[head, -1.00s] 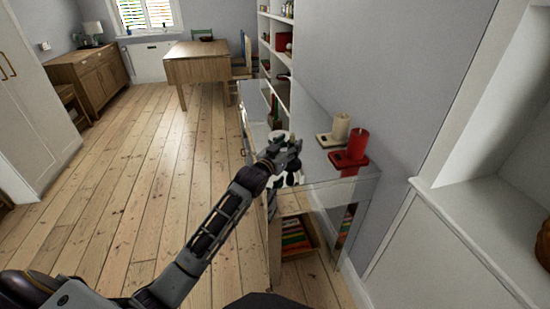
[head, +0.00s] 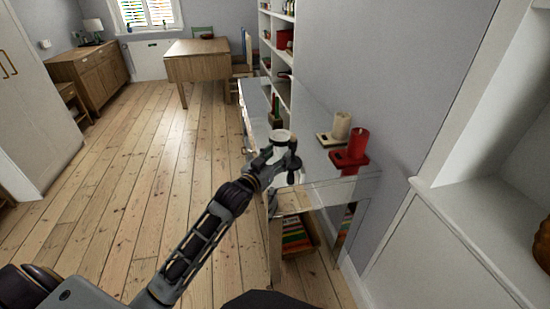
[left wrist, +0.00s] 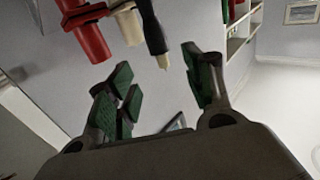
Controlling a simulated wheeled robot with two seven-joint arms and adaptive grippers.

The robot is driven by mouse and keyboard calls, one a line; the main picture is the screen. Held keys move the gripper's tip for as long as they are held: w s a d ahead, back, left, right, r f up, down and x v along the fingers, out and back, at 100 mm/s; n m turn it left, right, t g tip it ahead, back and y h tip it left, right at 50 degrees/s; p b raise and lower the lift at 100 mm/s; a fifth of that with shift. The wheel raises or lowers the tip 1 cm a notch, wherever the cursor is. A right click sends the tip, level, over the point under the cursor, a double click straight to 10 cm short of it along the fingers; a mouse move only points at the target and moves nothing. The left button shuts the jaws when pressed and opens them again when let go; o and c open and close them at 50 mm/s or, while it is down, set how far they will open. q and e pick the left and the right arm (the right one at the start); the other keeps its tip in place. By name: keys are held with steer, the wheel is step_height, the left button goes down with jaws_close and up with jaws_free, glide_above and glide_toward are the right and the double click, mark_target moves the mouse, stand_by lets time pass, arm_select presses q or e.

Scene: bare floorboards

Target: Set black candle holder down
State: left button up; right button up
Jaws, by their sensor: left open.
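My left gripper (head: 288,166) is over the near left corner of the glass-topped shelf unit, and its fingers are small and blurred in the head view. In the left wrist view the gripper (left wrist: 158,88) is open, with green-padded fingers spread and nothing between the pads. A slim black piece with a pale tip, seemingly the black candle holder (left wrist: 153,30), shows past the fingertips, cut off by the top edge. It stands apart from the pads. In the head view the gripper largely hides that spot, where a round white top (head: 281,136) shows.
A red candle (head: 357,143) on a red holder and a cream candle (head: 341,126) on a pale holder stand at the right on the glass top (head: 308,128). The wall is close behind them. Floorboards (head: 150,160) are clear to the left.

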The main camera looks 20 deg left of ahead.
steer(key=shift+w+d+f, duration=0.1)
steer(key=shift+f, duration=0.1)
steer(key=shift+w+r, duration=0.15)
steer(key=shift+w, duration=0.05)
stand_by(0.6)
